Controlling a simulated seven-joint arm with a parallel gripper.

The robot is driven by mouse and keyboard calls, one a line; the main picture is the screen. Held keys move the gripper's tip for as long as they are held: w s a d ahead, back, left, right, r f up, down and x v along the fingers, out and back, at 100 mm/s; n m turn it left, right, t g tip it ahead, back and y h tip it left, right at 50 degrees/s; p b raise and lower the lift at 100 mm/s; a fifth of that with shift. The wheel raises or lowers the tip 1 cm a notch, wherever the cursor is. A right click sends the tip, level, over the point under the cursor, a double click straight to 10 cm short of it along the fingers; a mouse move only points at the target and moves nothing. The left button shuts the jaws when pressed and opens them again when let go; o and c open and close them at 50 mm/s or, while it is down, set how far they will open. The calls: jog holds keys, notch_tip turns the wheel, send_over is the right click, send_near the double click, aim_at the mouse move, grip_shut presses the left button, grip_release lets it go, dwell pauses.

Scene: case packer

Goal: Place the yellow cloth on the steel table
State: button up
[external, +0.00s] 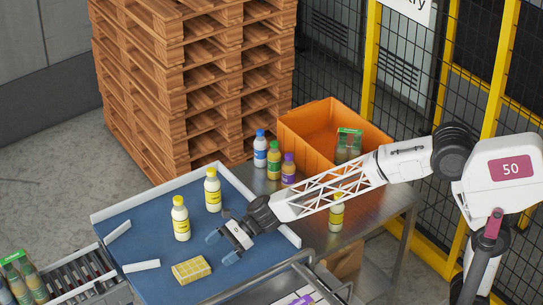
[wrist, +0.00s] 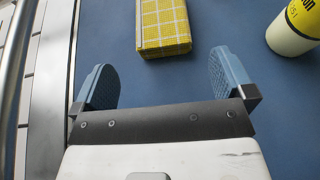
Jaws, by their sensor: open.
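The yellow cloth (external: 191,270) is a folded, checked block lying on the blue surface (external: 145,225). It also shows in the wrist view (wrist: 163,28), at the top, ahead of my fingers. My gripper (external: 222,248) is open and empty, low over the blue surface, to the right of the cloth. In the wrist view my blue fingers (wrist: 162,78) stand wide apart, with the cloth beyond the gap between them. The steel table (external: 375,213) is to the right of the blue surface, partly hidden by my arm.
Two yellow-labelled bottles (external: 181,220) (external: 213,192) stand on the blue surface. The table holds blue (external: 260,150), green (external: 274,161), purple (external: 288,170) and yellow (external: 336,213) bottles and an orange crate (external: 305,137). White guides (external: 142,265) edge the blue surface. Pallets (external: 185,90) stand behind.

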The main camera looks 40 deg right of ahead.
aim_at(199, 265)
jog(key=shift+s+a+r+n+g+h, duration=0.3)
jog(key=shift+s+a+g+h, duration=0.15)
jog(key=shift+a, duration=0.2)
jog(key=shift+s+a+r+n+g+h, duration=0.2)
jog(key=shift+s+a+r+g+h, duration=0.15)
jog(key=shift+a+g, duration=0.25)
jog(key=shift+s+a+r+g+h, duration=0.2)
jog(key=shift+a+h, duration=0.2)
jog(key=shift+h, duration=0.2)
jog(key=shift+s+a+r+g+h, duration=0.15)
jog(key=shift+a+h, duration=0.2)
jog(key=shift+h, duration=0.25)
jog(key=shift+a+r+h, duration=0.2)
jog(key=shift+h, duration=0.5)
jog(key=shift+w+a+r+t+h, duration=0.1)
jog(key=shift+w+r+t+h, duration=0.35)
jog(key=shift+h, duration=0.25)
jog(key=shift+w+r+m+t+h, duration=0.6)
jog(key=shift+w+r+t+h, duration=0.25)
jog(key=shift+h, duration=0.25)
jog(key=shift+f, duration=0.1)
jog(key=shift+x, duration=1.3)
